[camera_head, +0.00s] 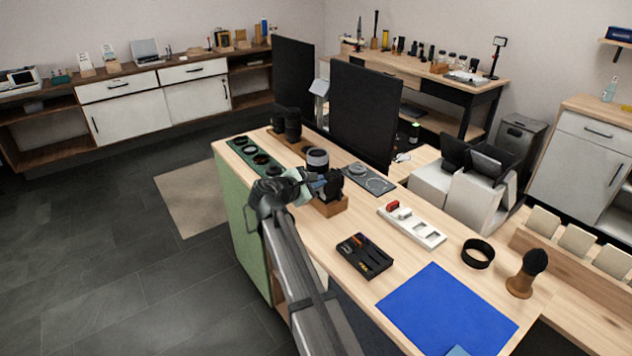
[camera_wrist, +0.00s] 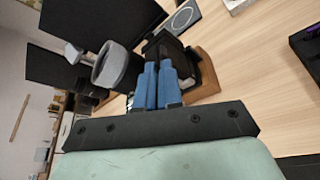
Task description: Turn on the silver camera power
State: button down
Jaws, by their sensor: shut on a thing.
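The camera at my gripper (camera_wrist: 157,66) has a dark body (camera_wrist: 165,45) and a large grey lens ring (camera_wrist: 112,66). It sits on a wooden block (camera_wrist: 207,72), and in the head view its lens (camera_head: 317,158) rises just behind my gripper (camera_head: 320,181). My gripper's two blue fingers are close together, with their tips against the camera body. They are shut on a small part of it; the fingers hide which part. The power switch itself cannot be made out.
A black camera (camera_head: 292,124) stands farther back on the table beside a green tray of lenses (camera_head: 236,144). A grey plate (camera_head: 370,180), a white power strip (camera_head: 425,234), a black tool tray (camera_head: 363,257) and a blue mat (camera_head: 445,310) lie to the right. Dark monitors (camera_head: 362,115) stand behind.

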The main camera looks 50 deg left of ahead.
dwell(0.3)
jog(key=c, duration=1.3)
grip_release()
jog(key=v, duration=1.4)
jog(key=shift+w, duration=0.1)
